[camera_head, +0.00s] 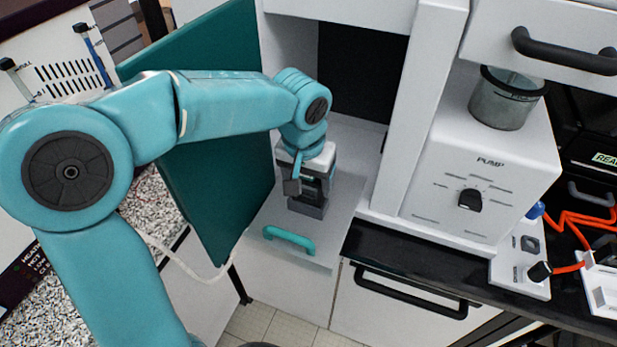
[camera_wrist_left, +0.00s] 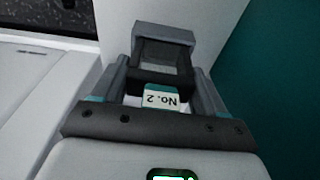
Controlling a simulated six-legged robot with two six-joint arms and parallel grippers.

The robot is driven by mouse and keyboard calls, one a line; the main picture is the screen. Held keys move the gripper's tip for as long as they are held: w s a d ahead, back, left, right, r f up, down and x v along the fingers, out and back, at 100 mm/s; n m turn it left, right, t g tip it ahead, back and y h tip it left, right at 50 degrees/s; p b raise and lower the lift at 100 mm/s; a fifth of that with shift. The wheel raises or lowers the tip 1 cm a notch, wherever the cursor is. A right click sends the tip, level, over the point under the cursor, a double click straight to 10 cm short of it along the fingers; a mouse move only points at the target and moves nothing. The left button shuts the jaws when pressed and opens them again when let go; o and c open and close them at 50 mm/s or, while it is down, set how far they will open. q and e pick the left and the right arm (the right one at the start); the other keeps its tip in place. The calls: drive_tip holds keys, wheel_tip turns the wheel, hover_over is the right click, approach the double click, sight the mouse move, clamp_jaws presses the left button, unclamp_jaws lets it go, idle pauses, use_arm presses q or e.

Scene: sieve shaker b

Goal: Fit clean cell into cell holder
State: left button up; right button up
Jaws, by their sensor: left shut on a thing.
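My left gripper (camera_head: 306,192) points down into the open white compartment, low over its pale pull-out shelf. It is shut on the cell (camera_wrist_left: 161,99), whose white label reads "No. 2" in the left wrist view. Most of the cell is hidden by the fingers. A dark grey block-like holder (camera_head: 305,209) stands on the shelf right under the fingertips; its open-framed top (camera_wrist_left: 163,32) shows just beyond the cell in the left wrist view. I cannot tell whether the cell is inside the holder or only above it. My right gripper is not in view.
The pale shelf (camera_head: 262,222) has a teal handle (camera_head: 289,239) at its front. A teal door (camera_head: 215,150) stands open on the left. A white pump box (camera_head: 480,165) with a metal beaker (camera_head: 504,100) stands right of the compartment wall. Orange cables (camera_head: 575,222) lie far right.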

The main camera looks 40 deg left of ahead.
use_arm(q)
drive_tip(key=shift+f+b, duration=0.7)
drive_tip(key=shift+f, duration=0.2)
drive_tip(key=o, duration=1.4)
drive_tip(key=r, duration=0.5)
drive_tip(key=s+r, duration=0.1)
drive_tip(key=r, duration=0.4)
drive_tip(key=s+r+p, duration=0.1)
drive_tip(key=r, duration=0.5)
drive_tip(key=shift+s+d+r, duration=0.1)
drive_tip(key=shift+s+d, duration=0.15)
